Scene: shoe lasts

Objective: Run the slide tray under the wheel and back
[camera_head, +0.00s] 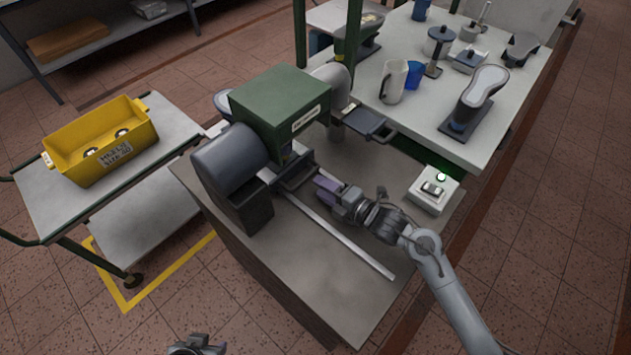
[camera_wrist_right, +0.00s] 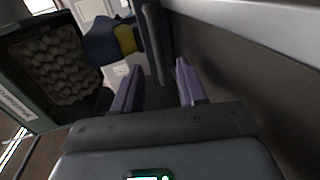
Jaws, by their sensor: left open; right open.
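The green machine housing (camera_head: 282,100) stands on the grey bench, with a large grey cylinder (camera_head: 228,158) at its left. The wheel is not clearly visible in the head view; a knobbly dark surface (camera_wrist_right: 60,65) in the wrist view may be part of it. A dark tray-like part (camera_head: 296,178), apparently the slide tray, sits below the housing by a long pale rail (camera_head: 345,243). My right gripper (camera_head: 326,187) is open close to it. In the right wrist view, a dark bar (camera_wrist_right: 154,45) lies ahead between the open fingers (camera_wrist_right: 160,85); contact is unclear. My left gripper (camera_head: 197,343) is at the bottom edge, away from the machine.
A switch box (camera_head: 433,190) with a green light sits at the bench's right. A dark shelf-like part (camera_head: 370,122) projects at the housing's right. A yellow bin (camera_head: 100,145) stands on the left cart. The right-hand table (camera_head: 430,110) holds a shoe last, mugs and tools.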

